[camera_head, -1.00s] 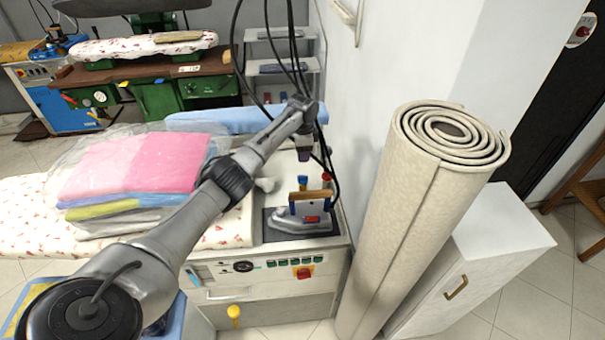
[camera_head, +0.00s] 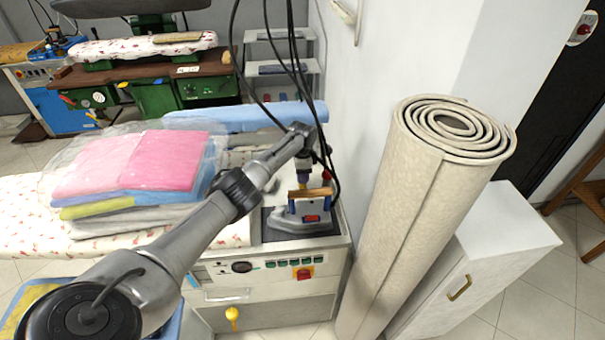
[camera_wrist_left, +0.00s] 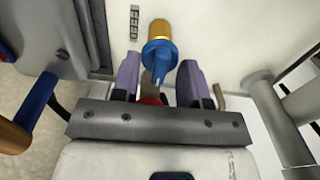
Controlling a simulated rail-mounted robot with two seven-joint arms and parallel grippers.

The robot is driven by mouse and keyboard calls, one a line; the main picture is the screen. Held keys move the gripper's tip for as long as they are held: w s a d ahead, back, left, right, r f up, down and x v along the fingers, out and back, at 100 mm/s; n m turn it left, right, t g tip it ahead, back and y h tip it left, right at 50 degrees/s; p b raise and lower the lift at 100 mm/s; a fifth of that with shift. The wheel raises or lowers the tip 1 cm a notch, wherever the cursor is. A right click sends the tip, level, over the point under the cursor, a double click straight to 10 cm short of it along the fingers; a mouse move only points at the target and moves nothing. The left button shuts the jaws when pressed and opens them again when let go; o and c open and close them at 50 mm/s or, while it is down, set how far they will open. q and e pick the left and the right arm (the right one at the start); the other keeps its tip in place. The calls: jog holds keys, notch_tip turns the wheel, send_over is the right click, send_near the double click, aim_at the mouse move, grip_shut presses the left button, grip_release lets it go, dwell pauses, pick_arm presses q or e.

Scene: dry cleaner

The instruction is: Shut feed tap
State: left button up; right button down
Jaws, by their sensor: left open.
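The feed tap has a blue handle (camera_wrist_left: 160,55) on a brass body (camera_wrist_left: 159,30) in the left wrist view, beside a small FEED label (camera_wrist_left: 134,22). In the head view only its brass part (camera_head: 302,180) shows, under my gripper. My left gripper (camera_wrist_left: 160,82) is open, its two purple fingers on either side of the blue handle's tip; I cannot tell whether they touch it. In the head view the gripper (camera_head: 303,165) points down just above the tap, behind the iron. My right gripper is not in view.
An iron (camera_head: 302,220) with a wooden handle stands on the machine's top, close in front of the tap. A red knob (camera_head: 326,176) is just right of it. Black hoses (camera_head: 290,60) hang behind. A rolled carpet (camera_head: 425,200) stands right; folded laundry (camera_head: 140,165) lies left.

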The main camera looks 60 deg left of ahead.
pick_arm(q)
grip_shut()
